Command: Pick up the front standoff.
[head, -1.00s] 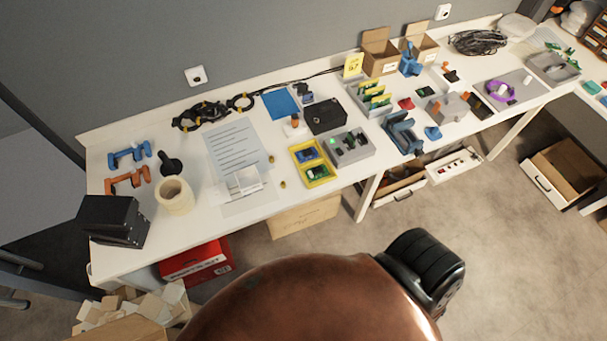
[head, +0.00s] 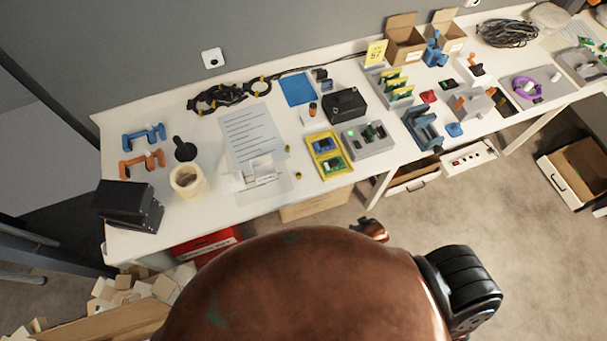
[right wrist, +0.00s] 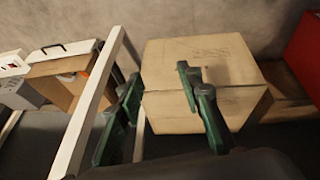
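Two small brass standoffs stand on the white table in the head view, right of the paper sheet. The front standoff (head: 298,175) is nearer the table's front edge; the back standoff (head: 288,148) is behind it. Both are very small here. My right gripper (right wrist: 160,80) shows in the right wrist view with its two dark green fingers spread apart and nothing between them. It faces the space under the table, with a cardboard box beyond. No standoff shows in that view. My left gripper is in neither view.
The white table (head: 215,205) runs along the wall. A yellow tray (head: 313,140) with circuit boards is close right of the standoffs; a white card holder (head: 262,172) is to their left. Below are a cardboard box (right wrist: 205,75) and a white table leg (right wrist: 85,110).

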